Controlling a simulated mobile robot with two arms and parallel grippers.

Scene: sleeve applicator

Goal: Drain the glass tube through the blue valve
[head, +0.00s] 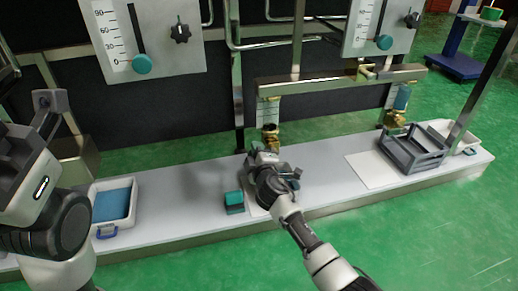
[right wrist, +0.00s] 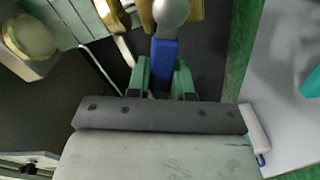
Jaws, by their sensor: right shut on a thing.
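In the head view a glass tube (head: 268,110) with a pale scale hangs under the metal beam, above brass fittings (head: 270,134). I cannot make out liquid in it. My right gripper (head: 262,156) is just below these fittings. In the right wrist view its green fingers (right wrist: 165,78) are shut on the blue valve handle (right wrist: 165,62), with a silver rounded part and brass beyond it. A second tube (head: 402,97) with blue content stands further right. My left gripper (head: 46,104) is at the left edge; its fingers are not clear.
A long white bench holds a white tray with a blue pad (head: 97,215), a teal-and-dark block (head: 234,202), a grey rack (head: 413,148) and a white bin (head: 468,136). Gauge panels (head: 155,40) stand behind. A metal post rises at right. Green floor lies in front.

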